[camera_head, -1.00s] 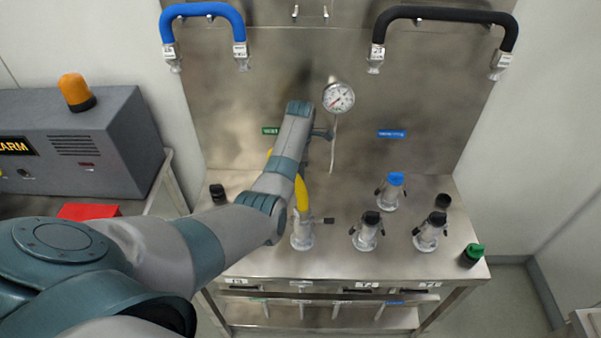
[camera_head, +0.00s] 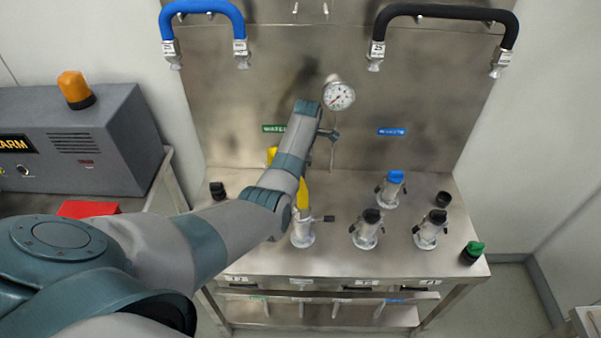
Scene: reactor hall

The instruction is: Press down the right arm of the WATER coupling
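The green WATER label (camera_head: 273,128) is on the back panel, left of my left arm. The area of the bench below it is largely hidden behind the arm, so I cannot make out a coupling there. In front stands a metal coupling (camera_head: 302,236) with a dark lever (camera_head: 323,219) sticking out level to the right. A yellow hose (camera_head: 303,194) shows on both sides of my forearm above this coupling. My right gripper is not in view.
Two black-capped couplings (camera_head: 367,230) (camera_head: 431,230) and a blue-capped one (camera_head: 391,190) stand to the right. A pressure gauge (camera_head: 339,96) is close to my wrist. Blue (camera_head: 204,8) and black (camera_head: 445,13) hoses hang above. A grey alarm box (camera_head: 75,140) stands left.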

